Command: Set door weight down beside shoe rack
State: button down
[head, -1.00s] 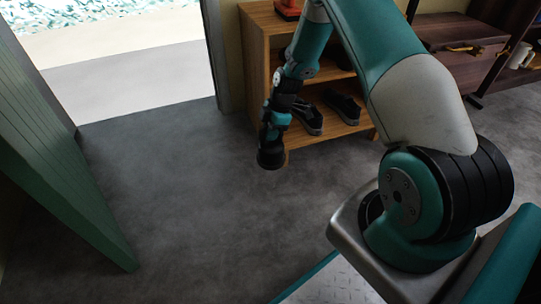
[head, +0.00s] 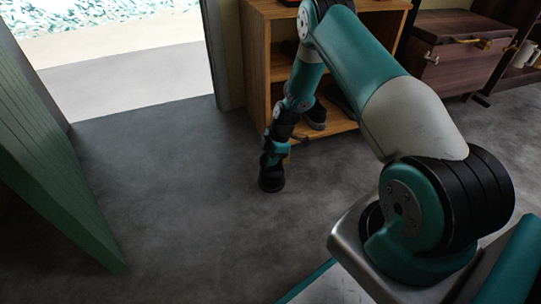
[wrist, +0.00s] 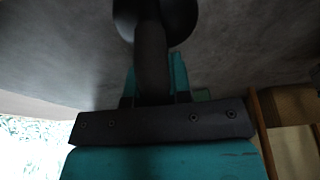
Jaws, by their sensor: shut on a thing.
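The door weight (head: 271,182) is black and rounded, and hangs upright below my gripper (head: 273,160) in the head view. In the wrist view the door weight (wrist: 155,18) shows its thick handle between the teal fingers of my gripper (wrist: 154,82), which is shut on it. The weight is low, at or just above the grey floor; I cannot tell whether it touches. The wooden shoe rack (head: 256,60) stands just behind it and to the right. My arm hides part of the rack and its shoes.
A green door (head: 60,170) stands open at the left, beside a bright doorway (head: 130,75). A dark wooden chest (head: 455,50) is right of the rack. The grey floor (head: 170,190) between the door and the weight is clear.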

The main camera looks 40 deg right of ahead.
aim_at(272, 168)
notch_tip(272, 168, down, 2)
jog(key=shift+f+b, duration=0.25)
jog(key=shift+b, duration=0.25)
jog(key=shift+r, duration=0.1)
jog(key=c, duration=1.5)
grip_release()
jog(key=shift+f, duration=0.25)
jog(key=o, duration=0.4)
jog(key=shift+o, duration=0.2)
